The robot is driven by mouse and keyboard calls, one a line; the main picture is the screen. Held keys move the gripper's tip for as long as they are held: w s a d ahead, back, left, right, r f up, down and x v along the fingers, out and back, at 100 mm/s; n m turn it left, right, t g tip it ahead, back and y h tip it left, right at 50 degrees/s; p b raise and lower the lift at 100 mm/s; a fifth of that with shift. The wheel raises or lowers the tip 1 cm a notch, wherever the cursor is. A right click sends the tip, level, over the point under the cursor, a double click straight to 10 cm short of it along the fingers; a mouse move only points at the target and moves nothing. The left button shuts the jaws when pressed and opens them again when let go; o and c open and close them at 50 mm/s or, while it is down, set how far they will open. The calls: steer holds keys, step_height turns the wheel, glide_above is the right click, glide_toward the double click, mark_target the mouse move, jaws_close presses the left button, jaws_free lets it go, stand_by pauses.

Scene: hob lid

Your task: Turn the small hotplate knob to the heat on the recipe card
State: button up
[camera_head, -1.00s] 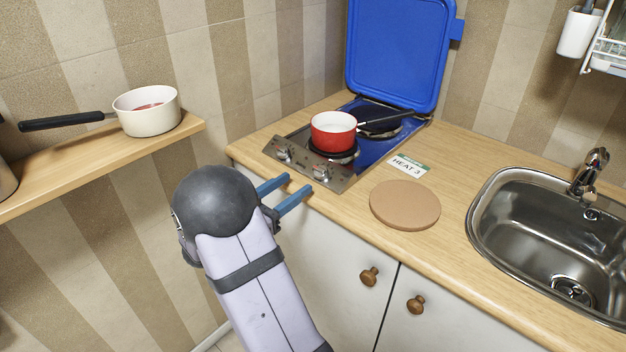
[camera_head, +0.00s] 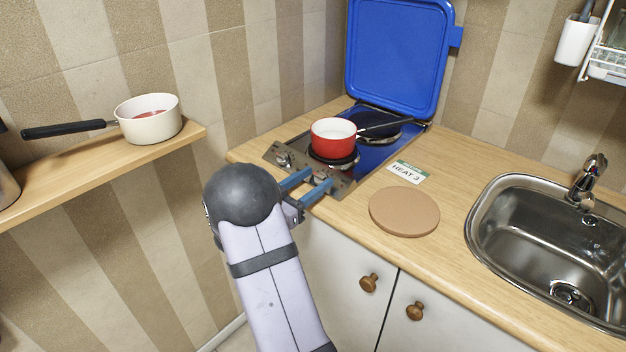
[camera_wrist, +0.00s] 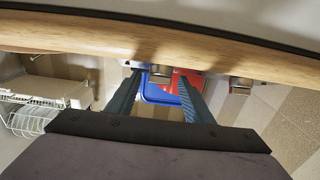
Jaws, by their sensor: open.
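The steel hob (camera_head: 345,187) has two knobs on its front panel. The left knob (camera_head: 284,160) is clear of my gripper. The right knob (camera_head: 321,176) is between or just beyond the fingertips of my gripper (camera_head: 318,179), partly hidden. My gripper is open, and I cannot tell whether it touches the knob. In the wrist view, the fingers (camera_wrist: 160,80) straddle a knob (camera_wrist: 160,72). The recipe card (camera_head: 407,171) reads "HEAT 3" and lies right of the hob. The knob markings are too small to read, and I cannot tell which knob serves the small hotplate.
A red pan (camera_head: 333,140) stands on the front hotplate. The blue lid (camera_head: 398,55) is raised behind the hob. A round board (camera_head: 404,212) lies on the counter, left of the sink (camera_head: 545,235). A white pan (camera_head: 149,123) stands on the left shelf.

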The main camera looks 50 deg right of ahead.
steer(key=c, duration=1)
steer(key=shift+c, duration=0.2)
steer(key=shift+w+m+g, duration=0.15)
steer(key=shift+m+g, duration=0.35)
steer(key=shift+m, duration=0.1)
steer(key=m+g, duration=0.2)
steer(key=m+g+y, duration=0.1)
steer(key=m+g, duration=0.2)
steer(key=shift+w+d+m+g+y, duration=0.15)
steer(key=shift+w+m+g+y, duration=0.15)
steer(key=shift+w, duration=0.05)
steer(key=shift+w+d+r+m+g+y, duration=0.1)
steer(key=shift+m+g+y, duration=0.55)
steer(key=shift+m, duration=0.25)
steer(key=shift+w+d+m+g+y, duration=0.1)
steer(key=shift+m+g+y, duration=0.45)
steer(key=shift+m+g, duration=0.3)
steer(key=shift+m+g+y, duration=0.4)
steer(key=shift+m+y, duration=0.2)
steer(key=shift+m, duration=0.25)
steer(key=shift+w+r+m+g+y+p, duration=0.1)
steer(key=shift+w+m+g+y+p, duration=0.05)
steer(key=shift+m+g+y+p, duration=0.5)
